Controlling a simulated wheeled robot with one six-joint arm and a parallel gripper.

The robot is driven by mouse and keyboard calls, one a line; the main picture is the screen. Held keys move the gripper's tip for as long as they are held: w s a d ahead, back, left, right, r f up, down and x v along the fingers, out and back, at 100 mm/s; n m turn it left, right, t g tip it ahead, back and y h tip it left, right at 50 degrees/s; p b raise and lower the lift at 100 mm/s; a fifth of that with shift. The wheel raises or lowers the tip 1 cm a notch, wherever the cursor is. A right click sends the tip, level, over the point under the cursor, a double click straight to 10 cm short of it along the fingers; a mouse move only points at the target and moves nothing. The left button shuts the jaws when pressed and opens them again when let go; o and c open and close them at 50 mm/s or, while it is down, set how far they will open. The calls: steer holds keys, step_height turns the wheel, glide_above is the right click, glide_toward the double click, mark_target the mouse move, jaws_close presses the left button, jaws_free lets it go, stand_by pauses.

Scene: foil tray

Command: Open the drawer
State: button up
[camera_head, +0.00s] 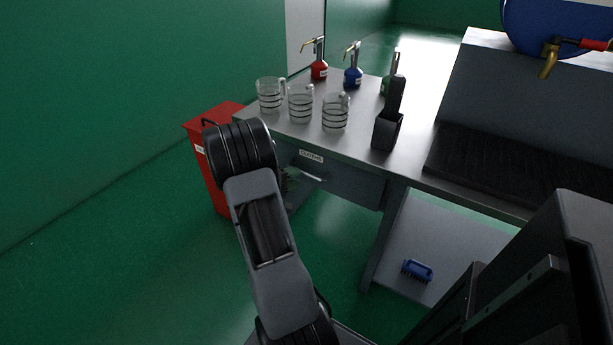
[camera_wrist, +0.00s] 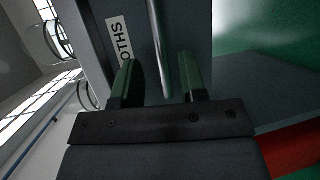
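The drawer (camera_head: 345,180) is a grey front under the left part of the bench, with a white "CLOTHS" label (camera_head: 311,156). It looks shut. Its bar handle (camera_head: 306,175) is partly hidden by my arm in the head view. In the wrist view the drawer front (camera_wrist: 182,20) is close, with the label (camera_wrist: 119,40) at left and the metal handle (camera_wrist: 160,45) running down between my fingers. My gripper (camera_wrist: 159,82) is open, its two green-grey fingers apart on either side of the handle, with visible gaps. I cannot tell how deep the handle sits between them.
The bench top (camera_head: 350,150) holds several glass measuring jugs (camera_head: 335,114), pump bottles (camera_head: 319,70) and a black holder (camera_head: 386,130). A red bin (camera_head: 212,165) stands left of the drawer. A blue brush (camera_head: 417,270) lies on the lower shelf. Green floor is clear before the drawer.

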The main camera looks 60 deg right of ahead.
mark_target(306, 173)
steer(key=shift+x, duration=2.7)
steer(key=shift+c, duration=0.2)
jaws_close()
